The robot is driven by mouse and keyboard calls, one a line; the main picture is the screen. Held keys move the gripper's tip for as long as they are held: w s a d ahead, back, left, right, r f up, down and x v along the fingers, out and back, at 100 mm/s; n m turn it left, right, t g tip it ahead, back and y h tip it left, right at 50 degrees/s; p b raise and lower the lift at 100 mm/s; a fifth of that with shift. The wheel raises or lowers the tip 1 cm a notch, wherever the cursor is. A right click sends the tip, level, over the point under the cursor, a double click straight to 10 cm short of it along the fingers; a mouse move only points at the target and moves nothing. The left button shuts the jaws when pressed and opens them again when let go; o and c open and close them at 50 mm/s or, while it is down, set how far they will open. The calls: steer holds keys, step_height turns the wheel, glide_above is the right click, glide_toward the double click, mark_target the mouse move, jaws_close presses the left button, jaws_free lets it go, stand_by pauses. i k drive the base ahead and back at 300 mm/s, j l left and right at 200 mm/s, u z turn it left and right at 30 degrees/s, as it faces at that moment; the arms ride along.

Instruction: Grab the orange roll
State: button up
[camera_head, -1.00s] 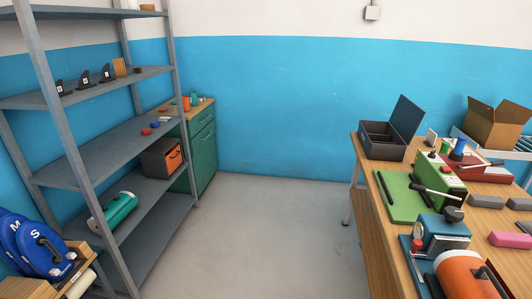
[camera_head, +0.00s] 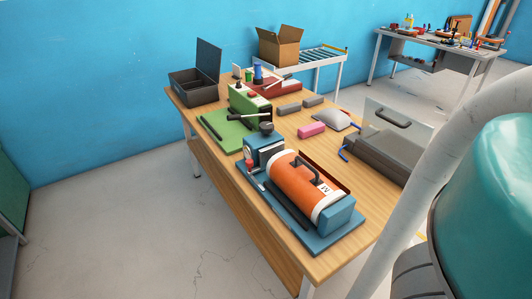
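The orange roll (camera_head: 295,183) lies on its side in a blue stand (camera_head: 327,236) near the front edge of the wooden table (camera_head: 351,178). It has white ends, a dark handle on top and a letter M on its right end. A blue device (camera_head: 264,156) with a dark knob stands at its left end. My gripper is not in view, so its state cannot be seen.
A green machine (camera_head: 249,107) on a green mat, an open dark box (camera_head: 194,88), a pink block (camera_head: 311,129) and a grey case (camera_head: 381,149) share the table. A large teal rounded body and a pale tube fill the right foreground. Floor is clear to the left.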

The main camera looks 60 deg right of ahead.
mark_target(311, 188)
steer(key=z, duration=1.35)
steer(key=k, duration=0.2)
steer(key=j+u, duration=0.05)
